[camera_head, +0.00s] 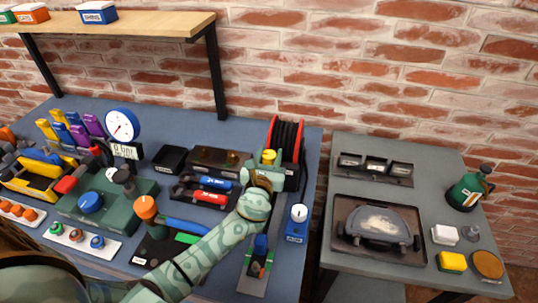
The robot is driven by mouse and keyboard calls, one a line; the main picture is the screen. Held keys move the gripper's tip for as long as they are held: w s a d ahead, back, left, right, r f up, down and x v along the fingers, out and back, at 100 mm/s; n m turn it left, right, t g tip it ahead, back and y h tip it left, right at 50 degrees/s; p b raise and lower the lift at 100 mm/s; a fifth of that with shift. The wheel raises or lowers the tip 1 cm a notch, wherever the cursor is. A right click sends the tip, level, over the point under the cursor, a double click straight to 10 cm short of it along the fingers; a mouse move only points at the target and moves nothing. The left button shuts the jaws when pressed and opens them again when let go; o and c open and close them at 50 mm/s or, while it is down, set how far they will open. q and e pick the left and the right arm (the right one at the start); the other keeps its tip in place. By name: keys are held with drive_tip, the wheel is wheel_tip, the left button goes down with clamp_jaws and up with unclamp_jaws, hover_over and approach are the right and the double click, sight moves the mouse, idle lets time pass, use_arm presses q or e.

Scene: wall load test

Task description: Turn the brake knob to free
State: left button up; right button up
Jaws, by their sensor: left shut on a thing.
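My left arm comes in from the lower left and crosses the blue bench. Its pale green gripper (266,163) reaches the front of a reel (285,138) with red rims and a dark winding. The gripper is shut on a small yellow knob (268,156), whose top shows between the fingers. I take this to be the brake knob; its markings and turned position are too small to read. The gripper and wrist hide the lower front of the reel. My right gripper does not show.
A round gauge (122,125) stands at the back left. A blue device with a white dial (297,215) stands right of my wrist. An orange-topped knob (146,208) is near my forearm. A grey side table (436,158) with a dark tray stands right. A shelf (130,27) hangs above.

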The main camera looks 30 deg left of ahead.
use_arm(q)
drive_tip(key=n+g+y, duration=0.1)
drive_tip(key=n+y, duration=0.1)
drive_tip(key=y, duration=0.1)
drive_tip(key=shift+f+g+b, duration=0.1)
drive_tip(key=shift+g+b, duration=0.2)
drive_tip(key=shift+n+g+y+b, duration=0.85)
drive_tip(key=shift+n+g+y, duration=0.6)
drive_tip(key=shift+y, duration=0.65)
drive_tip(key=shift+n, duration=0.35)
drive_tip(key=o, duration=1)
